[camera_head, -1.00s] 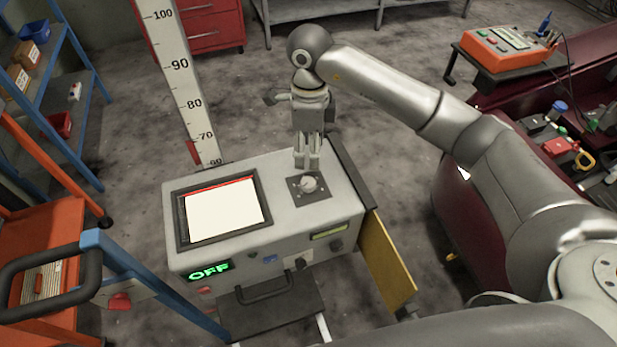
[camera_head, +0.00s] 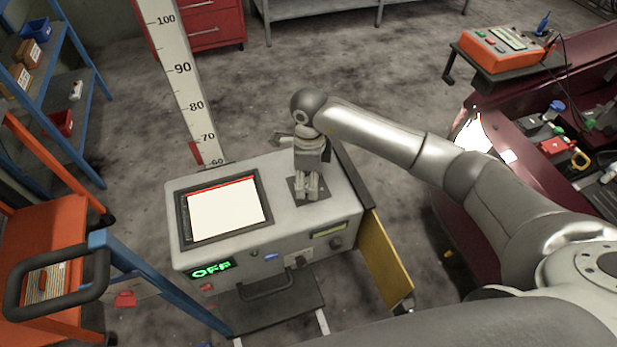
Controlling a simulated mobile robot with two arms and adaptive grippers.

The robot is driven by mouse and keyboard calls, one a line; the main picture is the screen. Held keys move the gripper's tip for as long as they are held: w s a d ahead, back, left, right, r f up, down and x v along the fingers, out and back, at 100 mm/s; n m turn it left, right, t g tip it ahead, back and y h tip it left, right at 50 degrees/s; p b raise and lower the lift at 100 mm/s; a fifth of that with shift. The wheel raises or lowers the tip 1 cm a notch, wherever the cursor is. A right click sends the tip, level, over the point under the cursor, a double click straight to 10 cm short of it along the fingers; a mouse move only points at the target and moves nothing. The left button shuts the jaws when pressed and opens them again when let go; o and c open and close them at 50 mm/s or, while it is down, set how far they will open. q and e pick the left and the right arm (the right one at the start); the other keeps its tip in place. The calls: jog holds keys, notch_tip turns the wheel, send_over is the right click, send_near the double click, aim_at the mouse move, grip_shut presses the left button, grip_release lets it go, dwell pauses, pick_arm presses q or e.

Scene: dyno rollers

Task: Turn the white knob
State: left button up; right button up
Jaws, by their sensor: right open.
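The white knob sat on the dark square plate (camera_head: 322,183) on top of the grey machine (camera_head: 290,226); now my right gripper covers it. My right gripper (camera_head: 307,195) points down at that plate, its fingertips at the knob's place. It is open; whether the fingers touch the knob is hidden. My left gripper is not in view.
The machine has a lit white screen (camera_head: 225,209) left of the plate and a green OFF display (camera_head: 212,269). A yellow panel (camera_head: 386,260) hangs at its right side. A tall ruler (camera_head: 183,80) stands behind. An orange cart (camera_head: 45,250) is at left.

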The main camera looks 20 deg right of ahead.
jog(key=c, duration=1)
jog(key=shift+m+b, duration=0.5)
jog(key=shift+m, duration=1)
jog(key=o, duration=1)
jog(key=shift+r, duration=0.1)
notch_tip(320, 180, up, 12)
jog(key=shift+w+d, duration=0.15)
jog(key=shift+w, duration=0.1)
